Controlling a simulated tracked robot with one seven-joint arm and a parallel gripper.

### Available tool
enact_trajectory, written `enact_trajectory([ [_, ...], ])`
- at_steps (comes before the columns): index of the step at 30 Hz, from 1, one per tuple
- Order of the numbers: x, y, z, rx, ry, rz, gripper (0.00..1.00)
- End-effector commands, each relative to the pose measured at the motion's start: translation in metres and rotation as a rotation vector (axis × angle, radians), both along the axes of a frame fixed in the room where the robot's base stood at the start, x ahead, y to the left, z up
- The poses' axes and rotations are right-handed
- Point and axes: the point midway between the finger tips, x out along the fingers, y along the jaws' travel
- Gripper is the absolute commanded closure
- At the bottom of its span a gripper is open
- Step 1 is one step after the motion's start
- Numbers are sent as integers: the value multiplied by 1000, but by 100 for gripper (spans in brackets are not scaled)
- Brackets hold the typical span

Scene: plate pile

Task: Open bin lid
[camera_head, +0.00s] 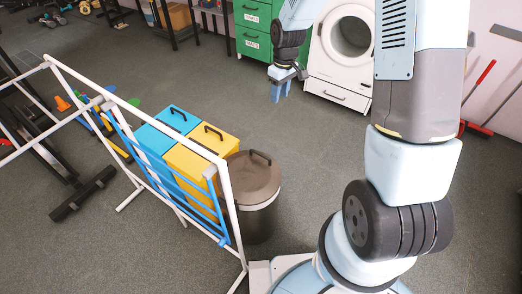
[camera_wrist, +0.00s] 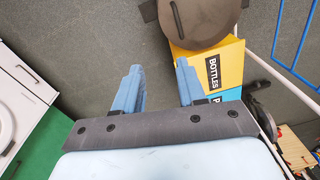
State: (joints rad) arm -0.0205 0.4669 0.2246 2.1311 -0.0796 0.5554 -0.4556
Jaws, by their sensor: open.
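Three bins stand in a row: a blue bin (camera_head: 172,118), a yellow bin (camera_head: 212,145) and a round grey-brown bin (camera_head: 258,215). Each has a lid with a dark handle on top, and all lids look shut. The task does not say which bin. My gripper (camera_head: 281,97) is open and empty, in the air to the right of the bins and apart from them. In the wrist view my gripper's blue fingers (camera_wrist: 158,85) are spread over bare floor. The round bin's lid (camera_wrist: 200,18) shows beyond them, beside the yellow bin (camera_wrist: 228,65) marked "BOTTLES".
A white frame with blue bars (camera_head: 180,180) stands close along the left of the bins. A white washing machine (camera_head: 342,85) and green drawers (camera_head: 252,30) stand at the back. Red-handled tools (camera_head: 478,95) lean at the right wall. The floor (camera_head: 310,145) between bins and arm is clear.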

Motion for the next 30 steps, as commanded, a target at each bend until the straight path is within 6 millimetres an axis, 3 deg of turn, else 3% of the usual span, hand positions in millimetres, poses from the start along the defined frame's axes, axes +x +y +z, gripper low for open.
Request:
enact_trajectory([
  [3,4,11,-35,14,36,41,60],
  [12,4,36,-111,56,102,130,60],
  [16,3,43,-131,69,118,151,60],
  [26,-1,49,-156,78,130,168,60],
  [30,-5,51,-177,77,131,167,60],
])
